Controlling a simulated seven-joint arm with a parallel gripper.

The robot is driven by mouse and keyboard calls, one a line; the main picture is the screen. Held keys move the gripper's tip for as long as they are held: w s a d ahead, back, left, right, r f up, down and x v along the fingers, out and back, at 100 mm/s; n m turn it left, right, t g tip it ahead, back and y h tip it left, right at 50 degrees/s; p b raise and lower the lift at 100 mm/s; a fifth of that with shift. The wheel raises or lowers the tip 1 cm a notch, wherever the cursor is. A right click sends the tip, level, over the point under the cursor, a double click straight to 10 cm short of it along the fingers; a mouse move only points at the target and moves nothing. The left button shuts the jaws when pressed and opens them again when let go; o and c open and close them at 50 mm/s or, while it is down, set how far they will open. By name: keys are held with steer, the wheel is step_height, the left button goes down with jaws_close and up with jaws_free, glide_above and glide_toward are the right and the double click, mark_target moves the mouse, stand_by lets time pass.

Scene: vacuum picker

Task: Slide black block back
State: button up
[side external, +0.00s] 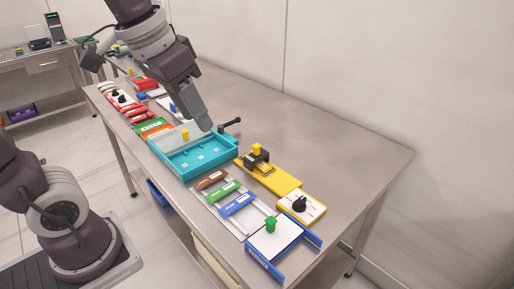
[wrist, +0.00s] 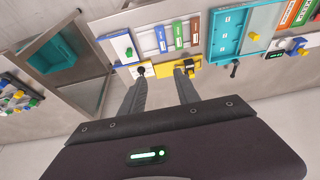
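The black block (side external: 262,157) sits on a long yellow base (side external: 284,184) on the table, with a yellow knob on it. In the wrist view the black block (wrist: 194,63) shows just beyond the tip of the right finger, partly hidden by it. My gripper (wrist: 162,73) is open, with its two fingers well apart and nothing between them. In the side view my gripper (side external: 206,126) hangs above the table behind the teal tray, left of the black block and apart from it.
A teal tray (side external: 180,169) with a black handle lies left of the block. A cream box with a black knob (side external: 301,205) stands at the right end of the yellow base. Brown, green and blue labelled blocks (side external: 224,192) lie in front. The table behind the block is clear.

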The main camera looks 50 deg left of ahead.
steer(key=w+a+f+g, duration=0.1)
steer(key=w+a+f, duration=0.1)
steer(key=w, duration=0.4)
steer(key=w+a+f+g, duration=0.1)
steer(key=w+a, duration=0.1)
steer(key=w, duration=0.5)
steer(key=g, duration=0.2)
glide_above(257, 147)
steer(key=f, duration=1.3)
steer(key=shift+s+f, duration=0.2)
steer(key=shift+f, duration=0.05)
steer(key=f, duration=0.8)
steer(key=shift+w+a, duration=0.1)
steer(key=shift+w, duration=0.1)
jaws_close()
